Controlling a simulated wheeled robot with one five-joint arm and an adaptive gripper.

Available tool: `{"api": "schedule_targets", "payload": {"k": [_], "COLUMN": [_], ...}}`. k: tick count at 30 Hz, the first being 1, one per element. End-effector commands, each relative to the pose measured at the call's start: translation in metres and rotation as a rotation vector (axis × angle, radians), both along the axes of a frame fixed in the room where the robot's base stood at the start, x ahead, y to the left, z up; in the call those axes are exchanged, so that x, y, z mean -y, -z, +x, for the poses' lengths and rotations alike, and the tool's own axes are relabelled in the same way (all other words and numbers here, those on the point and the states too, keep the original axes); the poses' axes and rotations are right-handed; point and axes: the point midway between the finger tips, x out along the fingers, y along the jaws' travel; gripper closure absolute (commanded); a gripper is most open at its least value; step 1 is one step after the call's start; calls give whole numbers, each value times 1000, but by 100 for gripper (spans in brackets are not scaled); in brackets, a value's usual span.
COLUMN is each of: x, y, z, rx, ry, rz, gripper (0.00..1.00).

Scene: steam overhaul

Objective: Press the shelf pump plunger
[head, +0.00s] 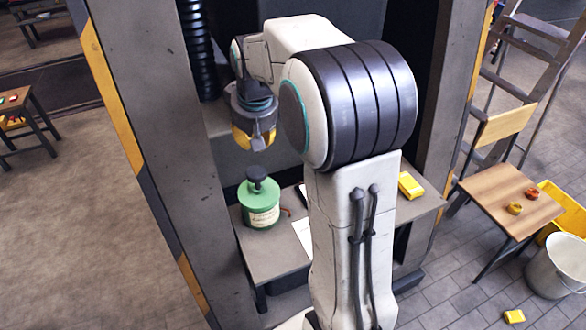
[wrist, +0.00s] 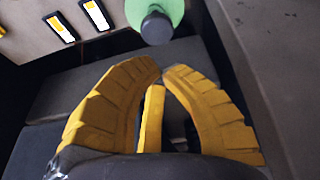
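A green pump canister (head: 262,212) with a cream label stands upright on the grey shelf (head: 268,262). Its dark round plunger (head: 257,176) sticks up from the top. My gripper (head: 254,148) hangs above the plunger with a clear gap between them. In the wrist view the yellow fingers of my gripper (wrist: 162,69) curve together and their tips nearly meet, with nothing seen held at the tips. The plunger (wrist: 157,28) shows just beyond the fingertips, with part of the green canister (wrist: 142,8) behind it at the top edge.
A yellow object (head: 410,186) lies on the shelf's right part. Dark-framed cards (wrist: 60,28) show in the wrist view. Dark posts (head: 165,150) flank the shelf.

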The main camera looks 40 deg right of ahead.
Motion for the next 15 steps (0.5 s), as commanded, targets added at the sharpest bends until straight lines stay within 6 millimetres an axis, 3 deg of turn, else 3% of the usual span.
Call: {"api": "schedule_targets", "payload": {"k": [7,10,15], "x": [2,8,18], "y": [32,38,31], "z": [6,33,76], "rx": [-82,-74,-57], "ry": [1,1,-22], "rz": [18,16,6], "gripper": [100,100,100]}}
